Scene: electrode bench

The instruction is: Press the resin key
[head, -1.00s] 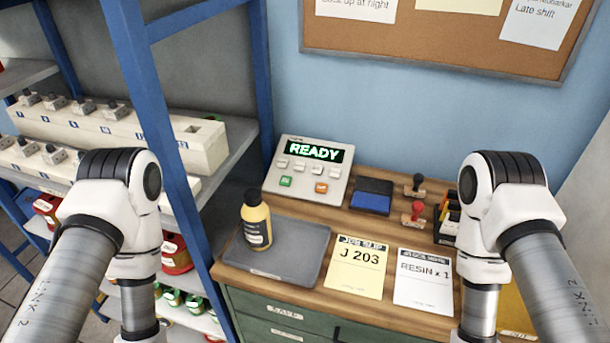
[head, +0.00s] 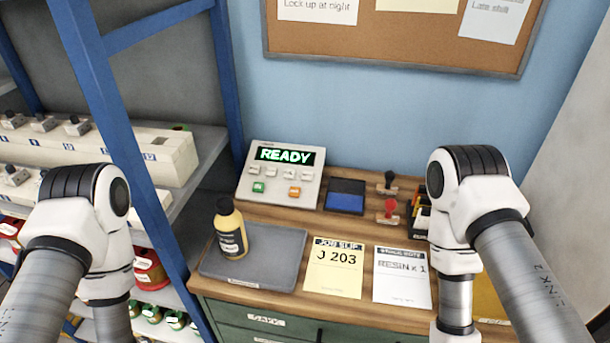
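A light grey key panel (head: 281,176) stands tilted at the back of the wooden desk. Its green display (head: 286,155) reads READY. The key labels are too small to read, so I cannot tell which is the resin key. My two arms come in at the left and right, but both grippers are outside the picture. Nothing touches the panel.
A yellow bottle with a black cap (head: 229,229) stands on a grey mat (head: 270,270). A yellow job slip (head: 335,275) and a white resin slip (head: 402,288) lie beside it. A blue-framed shelf (head: 112,130) stands left.

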